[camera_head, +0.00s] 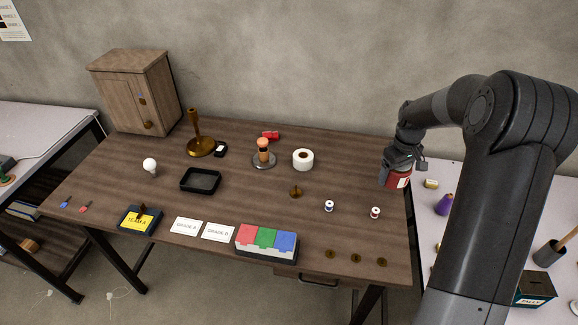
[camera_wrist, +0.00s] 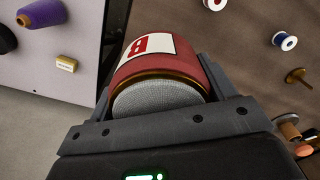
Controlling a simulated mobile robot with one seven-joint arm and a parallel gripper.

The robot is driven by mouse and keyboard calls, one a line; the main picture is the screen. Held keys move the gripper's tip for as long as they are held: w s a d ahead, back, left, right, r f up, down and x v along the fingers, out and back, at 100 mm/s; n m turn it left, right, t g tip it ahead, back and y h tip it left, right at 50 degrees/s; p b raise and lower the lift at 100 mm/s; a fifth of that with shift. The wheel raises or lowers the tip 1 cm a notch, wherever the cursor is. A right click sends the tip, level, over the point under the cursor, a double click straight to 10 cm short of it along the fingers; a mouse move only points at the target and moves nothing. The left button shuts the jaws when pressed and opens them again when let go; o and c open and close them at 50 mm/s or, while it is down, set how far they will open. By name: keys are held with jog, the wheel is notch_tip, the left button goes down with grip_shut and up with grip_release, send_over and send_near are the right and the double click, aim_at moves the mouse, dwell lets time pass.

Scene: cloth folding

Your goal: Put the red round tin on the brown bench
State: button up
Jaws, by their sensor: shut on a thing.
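The red round tin (camera_head: 397,181) has a white label and hangs in my gripper (camera_head: 400,168) near the right edge of the brown bench (camera_head: 340,180). In the wrist view the red tin (camera_wrist: 180,62) sits between the gripper jaws (camera_wrist: 160,110), its label and gold rim showing. The jaws are shut on it. Below it the wrist view shows the gap between the brown bench (camera_wrist: 235,50) on the right and a pale table on the left. I cannot tell its exact height above the bench.
Two thread spools (camera_head: 375,212) and several brass discs (camera_head: 355,258) lie near the bench's right side. A white roll (camera_head: 303,159) stands further back. The pale table (camera_head: 455,182) on the right holds a purple cone (camera_head: 444,205). The bench's back right is clear.

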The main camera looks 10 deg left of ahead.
jog(key=s+a+r+n, duration=0.2)
jog(key=a+n, duration=0.2)
jog(key=a, duration=1.3)
jog(key=n, duration=0.5)
send_over(241, 200)
jog(key=f, duration=0.5)
jog(key=shift+d, duration=0.2)
jog(key=shift+a+f, duration=0.2)
jog(key=shift+f, duration=1.9)
jog(key=shift+f, duration=0.15)
jog(key=o, duration=1.4)
